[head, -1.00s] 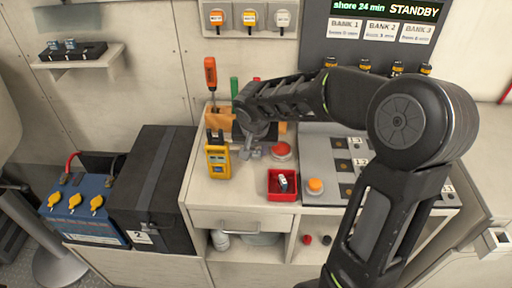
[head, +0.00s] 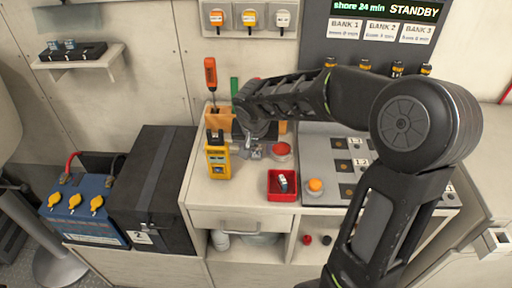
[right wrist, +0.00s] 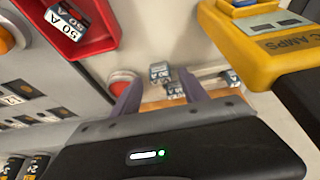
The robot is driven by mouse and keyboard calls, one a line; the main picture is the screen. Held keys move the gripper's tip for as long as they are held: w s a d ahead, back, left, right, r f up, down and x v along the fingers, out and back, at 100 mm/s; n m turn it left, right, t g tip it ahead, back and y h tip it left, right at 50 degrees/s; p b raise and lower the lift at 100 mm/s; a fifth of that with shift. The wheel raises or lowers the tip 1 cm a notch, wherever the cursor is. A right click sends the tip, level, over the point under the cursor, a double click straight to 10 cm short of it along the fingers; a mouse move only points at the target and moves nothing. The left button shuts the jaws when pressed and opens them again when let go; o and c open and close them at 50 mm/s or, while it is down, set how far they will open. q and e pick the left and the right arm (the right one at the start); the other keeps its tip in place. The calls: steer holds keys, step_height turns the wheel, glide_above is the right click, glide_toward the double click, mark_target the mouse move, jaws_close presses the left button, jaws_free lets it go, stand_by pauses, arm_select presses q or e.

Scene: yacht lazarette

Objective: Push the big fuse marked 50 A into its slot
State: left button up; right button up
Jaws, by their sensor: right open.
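A white and dark fuse marked 50 A (right wrist: 65,21) lies in a red tray (right wrist: 98,32) in the right wrist view. In the head view that fuse (head: 283,184) sits in the red tray (head: 271,191) near the front of the bench. My right gripper (head: 260,151) is behind and left of the tray, apart from it. Its fingers are open in the right wrist view (right wrist: 161,76). Small grey fuse-like blocks (right wrist: 159,70) show around and beyond the fingertips, none visibly gripped. I cannot tell which slot is for the 50 A fuse. My left gripper is out of view.
A yellow meter (head: 217,160) stands left of my right gripper. A grey panel (head: 336,145) lies at right, partly hidden by my arm. A shelf with a fuse holder (head: 72,51) is at far left.

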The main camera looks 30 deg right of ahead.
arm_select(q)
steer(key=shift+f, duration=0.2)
arm_select(e)
steer(key=v, duration=1.1)
steer(key=shift+r, duration=0.15)
steer(key=shift+a, duration=0.15)
steer(key=shift+o, duration=0.5)
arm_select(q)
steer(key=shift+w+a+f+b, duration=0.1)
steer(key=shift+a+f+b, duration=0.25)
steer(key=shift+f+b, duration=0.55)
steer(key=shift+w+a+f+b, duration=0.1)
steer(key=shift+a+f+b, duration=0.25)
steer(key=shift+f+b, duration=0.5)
arm_select(e)
glide_above(254, 167)
steer(key=shift+s+f, duration=0.15)
steer(key=shift+f, duration=3.65)
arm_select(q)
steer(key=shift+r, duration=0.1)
